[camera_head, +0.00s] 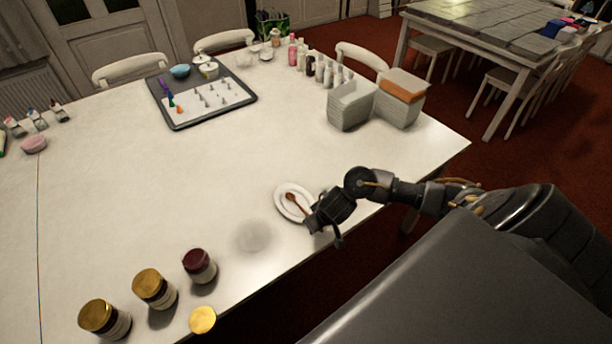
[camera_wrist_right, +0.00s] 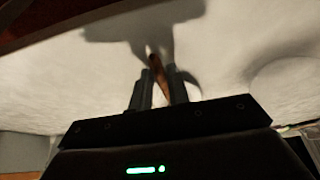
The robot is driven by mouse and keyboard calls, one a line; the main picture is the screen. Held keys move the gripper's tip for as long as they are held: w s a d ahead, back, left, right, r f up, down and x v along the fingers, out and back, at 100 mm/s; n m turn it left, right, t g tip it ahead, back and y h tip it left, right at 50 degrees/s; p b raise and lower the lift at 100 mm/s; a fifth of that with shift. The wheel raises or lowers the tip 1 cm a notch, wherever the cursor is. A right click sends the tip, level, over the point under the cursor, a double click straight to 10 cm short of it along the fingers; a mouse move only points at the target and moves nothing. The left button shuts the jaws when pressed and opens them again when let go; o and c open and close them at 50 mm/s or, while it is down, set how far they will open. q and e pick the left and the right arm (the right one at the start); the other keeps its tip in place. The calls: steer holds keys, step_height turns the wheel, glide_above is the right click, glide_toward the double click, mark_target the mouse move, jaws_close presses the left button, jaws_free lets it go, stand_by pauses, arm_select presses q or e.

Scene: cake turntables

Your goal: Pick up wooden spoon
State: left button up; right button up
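The brown wooden spoon (camera_head: 291,197) lies on a small white plate (camera_head: 281,207) near the table's front edge, its handle pointing toward my right gripper (camera_head: 318,226). In the right wrist view the spoon (camera_wrist_right: 155,62) shows as a brown strip at the tips of my right gripper (camera_wrist_right: 159,75). The two dark fingers stand close together, one on each side of it, with a narrow gap between them. I cannot tell whether they press on the spoon. The gripper hides part of the handle. My left gripper is in neither view.
Several jars (camera_head: 150,287) with gold or dark red lids stand at the table's front left. A grey tray (camera_head: 176,124) with small piping tips is at the back. Bottles (camera_head: 320,71) and white boxes (camera_head: 351,105) stand at the back right. The table's middle is clear.

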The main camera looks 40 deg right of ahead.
jaws_close()
steer(key=shift+r+p, duration=0.35)
steer(key=shift+r, duration=0.15)
step_height(320, 180, up, 3)
steer(key=shift+w+f+p, duration=0.1)
steer(key=shift+f+p, duration=0.05)
steer(key=shift+p, duration=0.65)
steer(key=s+a+r+p, duration=0.9)
steer(key=a+p, duration=0.1)
steer(key=p, duration=0.1)
steer(key=shift+s+a+r, duration=0.15)
steer(key=shift+s+a, duration=0.05)
steer(key=shift+a, duration=0.15)
